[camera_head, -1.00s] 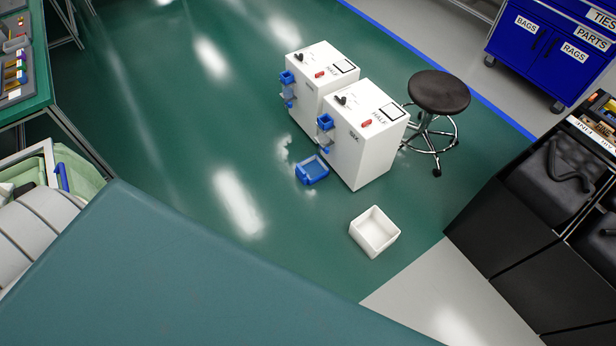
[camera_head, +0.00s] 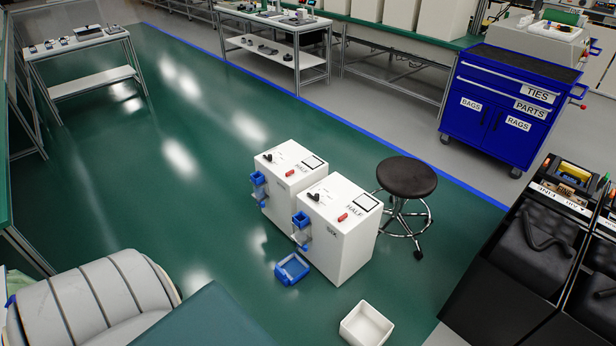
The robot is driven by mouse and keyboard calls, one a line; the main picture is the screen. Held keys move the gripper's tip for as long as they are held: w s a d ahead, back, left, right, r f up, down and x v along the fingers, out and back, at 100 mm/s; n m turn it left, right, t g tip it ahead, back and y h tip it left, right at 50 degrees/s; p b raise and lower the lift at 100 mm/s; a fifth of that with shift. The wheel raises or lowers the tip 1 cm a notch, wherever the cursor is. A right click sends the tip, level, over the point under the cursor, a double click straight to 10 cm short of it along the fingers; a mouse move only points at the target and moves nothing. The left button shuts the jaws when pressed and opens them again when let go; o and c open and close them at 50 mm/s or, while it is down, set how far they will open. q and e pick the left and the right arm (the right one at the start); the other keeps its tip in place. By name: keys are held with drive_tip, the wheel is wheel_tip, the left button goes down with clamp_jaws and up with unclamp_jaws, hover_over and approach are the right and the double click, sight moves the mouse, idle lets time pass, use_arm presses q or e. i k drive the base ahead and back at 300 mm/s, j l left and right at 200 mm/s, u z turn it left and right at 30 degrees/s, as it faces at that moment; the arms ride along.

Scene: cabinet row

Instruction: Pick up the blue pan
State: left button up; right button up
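The blue pan (camera_head: 291,269) is a small, open, shallow tray. It appears to lie on the green floor in front of the nearer white cabinet (camera_head: 340,245), which is marked HALF and SIX. The pan looks empty. Small blue parts (camera_head: 301,220) are on that cabinet's left face, above the pan. Neither of my grippers is in view.
A second white cabinet (camera_head: 278,205) stands behind the first. A white open bin (camera_head: 366,326) is on the floor at the lower right. A black stool (camera_head: 407,178) and black bins (camera_head: 530,250) stand to the right. The floor left of the cabinets is clear.

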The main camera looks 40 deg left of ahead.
sight(293, 268)
drive_tip(key=j+z, duration=0.15)
drive_tip(key=j, duration=0.4)
drive_tip(key=j+z, duration=0.2)
drive_tip(key=j, duration=0.35)
drive_tip(key=k+j+z, duration=0.15)
drive_tip(key=j, duration=0.4)
drive_tip(key=j+z, duration=0.2)
drive_tip(key=j, duration=0.35)
drive_tip(key=k, duration=0.05)
